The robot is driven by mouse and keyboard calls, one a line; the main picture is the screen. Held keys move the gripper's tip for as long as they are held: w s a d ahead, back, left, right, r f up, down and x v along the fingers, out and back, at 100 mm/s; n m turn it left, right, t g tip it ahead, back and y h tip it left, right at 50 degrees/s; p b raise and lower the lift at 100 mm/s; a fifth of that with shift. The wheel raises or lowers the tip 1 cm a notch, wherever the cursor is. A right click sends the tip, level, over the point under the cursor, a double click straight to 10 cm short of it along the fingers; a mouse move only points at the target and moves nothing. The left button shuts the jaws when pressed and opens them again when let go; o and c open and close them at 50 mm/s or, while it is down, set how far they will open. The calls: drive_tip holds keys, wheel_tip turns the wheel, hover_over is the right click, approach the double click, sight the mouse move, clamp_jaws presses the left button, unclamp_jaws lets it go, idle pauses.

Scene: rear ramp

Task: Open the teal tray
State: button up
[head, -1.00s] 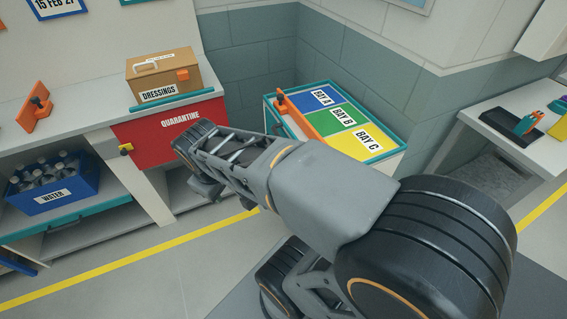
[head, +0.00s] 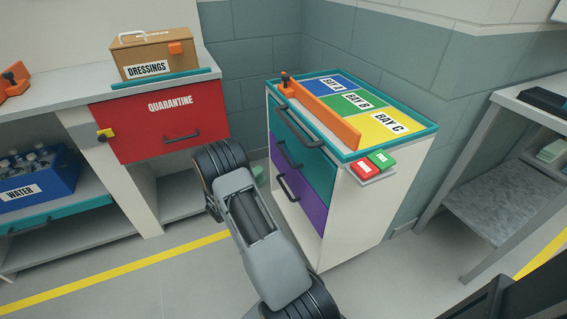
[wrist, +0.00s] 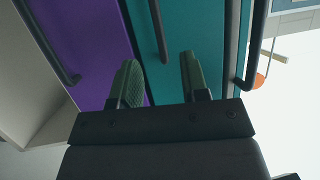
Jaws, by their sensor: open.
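The teal tray (head: 314,152) is the teal-fronted drawer of the bay cabinet, above a purple drawer (head: 308,200). Its front looks closed, flush with the cabinet. Its dark bar handle (head: 288,150) is on the front. In the wrist view the teal front (wrist: 205,28) fills the middle, and its handle (wrist: 156,28) lies ahead, lined up between my fingertips. My gripper (wrist: 159,60) is open and empty, its two green-padded fingers pointing at the teal front. I cannot tell whether they reach the handle. In the head view my arm mostly hides the gripper.
A purple drawer handle (wrist: 45,42) and a top handle (wrist: 256,42) flank the teal one. The red QUARANTINE drawer (head: 150,130) is left of my wrist. Red and green blocks (head: 365,169) sit on the cabinet's right side ledge. A grey table (head: 480,190) stands right. Floor before the cabinet is open.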

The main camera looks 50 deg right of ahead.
sight(283, 153)
drive_tip(key=shift+n+t, duration=0.4)
drive_tip(key=d, duration=0.4)
drive_tip(key=d+r+b, duration=0.1)
drive_tip(key=d, duration=0.4)
drive_tip(key=d+b, duration=0.1)
drive_tip(key=d, duration=0.3)
drive_tip(key=shift+w+d+r, duration=0.25)
drive_tip(key=shift+w+d, duration=0.05)
clamp_jaws()
drive_tip(key=shift+a, duration=0.15)
